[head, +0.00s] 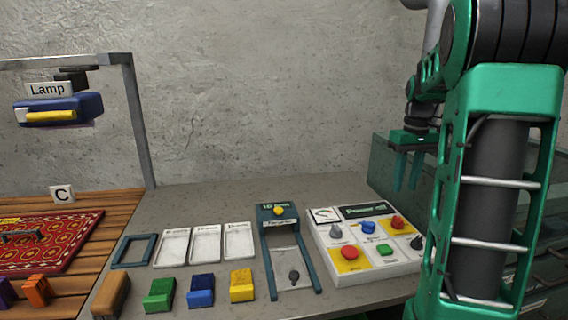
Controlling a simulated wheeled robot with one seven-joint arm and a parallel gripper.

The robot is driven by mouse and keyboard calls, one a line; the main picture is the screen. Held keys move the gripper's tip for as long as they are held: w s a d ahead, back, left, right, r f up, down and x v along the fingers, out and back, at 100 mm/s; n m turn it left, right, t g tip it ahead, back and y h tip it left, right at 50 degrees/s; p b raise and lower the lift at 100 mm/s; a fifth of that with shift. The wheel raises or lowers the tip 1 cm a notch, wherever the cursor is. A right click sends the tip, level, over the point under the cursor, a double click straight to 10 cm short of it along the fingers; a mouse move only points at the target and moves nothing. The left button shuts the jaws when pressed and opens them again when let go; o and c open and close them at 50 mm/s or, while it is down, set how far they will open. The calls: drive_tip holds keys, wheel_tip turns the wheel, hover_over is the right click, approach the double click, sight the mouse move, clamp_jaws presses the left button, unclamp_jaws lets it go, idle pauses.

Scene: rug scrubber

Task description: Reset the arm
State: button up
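My arm rises at the right of the head view, green and dark grey, and bends over at the top. My gripper (406,180) hangs from it with its green fingers pointing down. The fingers are apart and nothing shows between them. It is in the air above and behind the right end of the grey worktop (190,192), near the power panel (372,245).
A red rug (82,234) lies on wooden slats at the left, under a lamp (58,110) on a metal frame. Green (159,295), blue (201,291) and yellow (242,285) blocks stand along the front. White trays (205,245) lie behind them. A glass-walled tank (395,150) is behind my gripper.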

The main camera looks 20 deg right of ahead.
drive_tip(key=s+a+f+m, duration=0.2)
drive_tip(key=s+a+f, duration=0.2)
drive_tip(key=s+a, duration=0.6)
drive_tip(key=s+a+f+m, duration=0.2)
drive_tip(key=s+a+f, duration=0.2)
drive_tip(key=s+a, duration=0.7)
drive_tip(key=shift+s+a+f, duration=0.15)
drive_tip(key=shift+f, duration=0.15)
